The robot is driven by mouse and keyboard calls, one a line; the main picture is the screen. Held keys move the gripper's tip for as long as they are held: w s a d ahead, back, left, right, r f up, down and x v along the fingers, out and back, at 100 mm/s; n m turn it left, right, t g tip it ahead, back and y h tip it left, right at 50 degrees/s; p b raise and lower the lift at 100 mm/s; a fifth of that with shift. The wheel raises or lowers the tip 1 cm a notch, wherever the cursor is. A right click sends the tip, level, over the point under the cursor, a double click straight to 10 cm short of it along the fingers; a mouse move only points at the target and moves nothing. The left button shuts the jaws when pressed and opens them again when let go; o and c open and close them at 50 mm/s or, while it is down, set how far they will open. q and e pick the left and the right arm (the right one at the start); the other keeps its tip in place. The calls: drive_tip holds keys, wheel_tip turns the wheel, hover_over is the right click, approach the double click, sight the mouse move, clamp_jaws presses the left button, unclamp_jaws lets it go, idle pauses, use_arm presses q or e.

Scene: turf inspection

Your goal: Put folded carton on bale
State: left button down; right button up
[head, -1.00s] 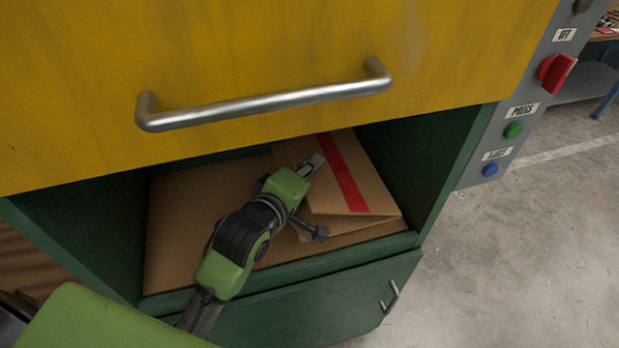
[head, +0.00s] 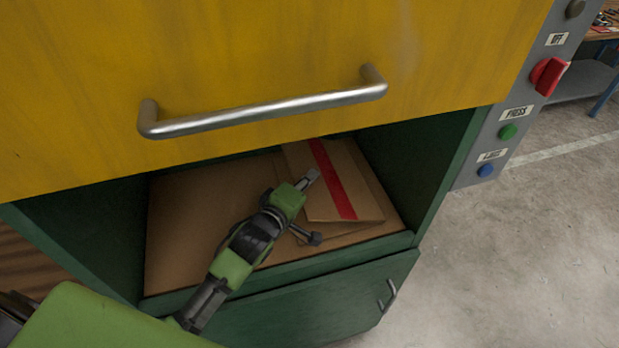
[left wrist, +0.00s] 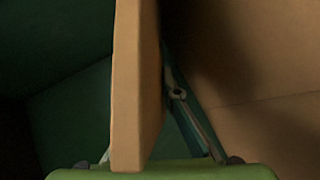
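The folded carton (head: 362,192) is a flat brown cardboard piece with a red stripe, at the right inside the green compartment. It lies nearly flat over the brown cardboard bale (head: 185,225), which fills the compartment floor; I cannot tell whether it rests fully on it. My left gripper (head: 309,180) is at the carton's left edge, with one finger over its top. In the left wrist view the carton (left wrist: 137,90) stands edge-on between the fingers, and the right finger closes against it. The other finger is mostly hidden behind it. My right gripper is not in view.
A yellow door with a metal handle (head: 265,112) hangs close above the opening. Green side walls (head: 440,170) bound the compartment. A lower green door (head: 330,300) is below. A control panel (head: 509,125) with buttons is at right, beside open concrete floor (head: 540,240).

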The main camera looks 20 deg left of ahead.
use_arm(q)
drive_tip(key=shift+f, duration=0.1)
drive_tip(key=c, duration=2.3)
unclamp_jaws()
drive_tip(key=shift+s, duration=0.15)
drive_tip(key=b+v, duration=0.1)
drive_tip(key=v, duration=1.1)
drive_tip(key=shift+b, duration=0.3)
